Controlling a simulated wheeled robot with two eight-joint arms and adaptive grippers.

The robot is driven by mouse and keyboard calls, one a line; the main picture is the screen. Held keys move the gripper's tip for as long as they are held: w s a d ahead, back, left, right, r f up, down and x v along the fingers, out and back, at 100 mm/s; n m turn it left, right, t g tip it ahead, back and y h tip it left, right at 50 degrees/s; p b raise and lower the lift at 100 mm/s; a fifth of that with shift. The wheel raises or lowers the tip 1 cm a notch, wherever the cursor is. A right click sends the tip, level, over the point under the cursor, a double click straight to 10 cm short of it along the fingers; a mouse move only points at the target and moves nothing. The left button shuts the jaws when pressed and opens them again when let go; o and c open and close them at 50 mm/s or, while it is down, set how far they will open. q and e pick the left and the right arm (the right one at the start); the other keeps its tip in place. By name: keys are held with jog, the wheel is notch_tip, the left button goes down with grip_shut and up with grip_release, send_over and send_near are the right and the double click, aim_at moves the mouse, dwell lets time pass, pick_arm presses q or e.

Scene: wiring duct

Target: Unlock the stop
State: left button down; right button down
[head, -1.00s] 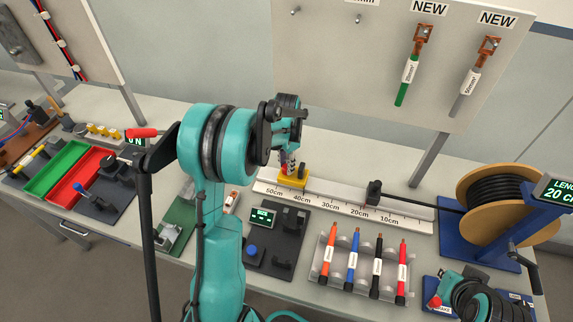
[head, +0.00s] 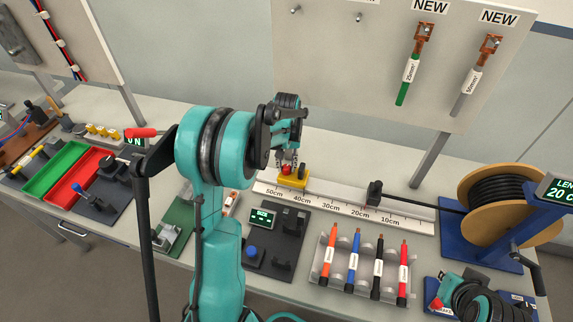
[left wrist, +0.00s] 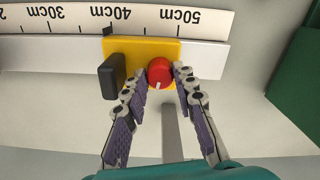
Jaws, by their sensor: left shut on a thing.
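The stop is a yellow block (head: 293,181) on the white ruler rail, near the 40cm–50cm marks. It carries a red round knob (head: 286,169) and a black upright part (head: 302,172). In the left wrist view the yellow block (left wrist: 142,48) has the black part at its left and the red knob (left wrist: 159,71) at its right, with a white mark toward the picture's bottom. My left gripper (left wrist: 160,74) is shut on the red knob, one fingertip on each side. In the head view my left gripper (head: 288,155) is above the stop. No right fingertips show.
The ruler rail (head: 335,205) runs right to a black block (head: 374,193) and a cable spool (head: 495,205). A grey rack (head: 330,262) with several coloured cables stands in front. A black board (head: 275,240) with a green display lies nearer the stop.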

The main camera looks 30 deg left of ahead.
aim_at(286, 167)
pick_arm(q)
jog(key=shift+n, duration=1.1)
jog(key=c, duration=1.2)
grip_release()
notch_tip(286, 167, up, 12)
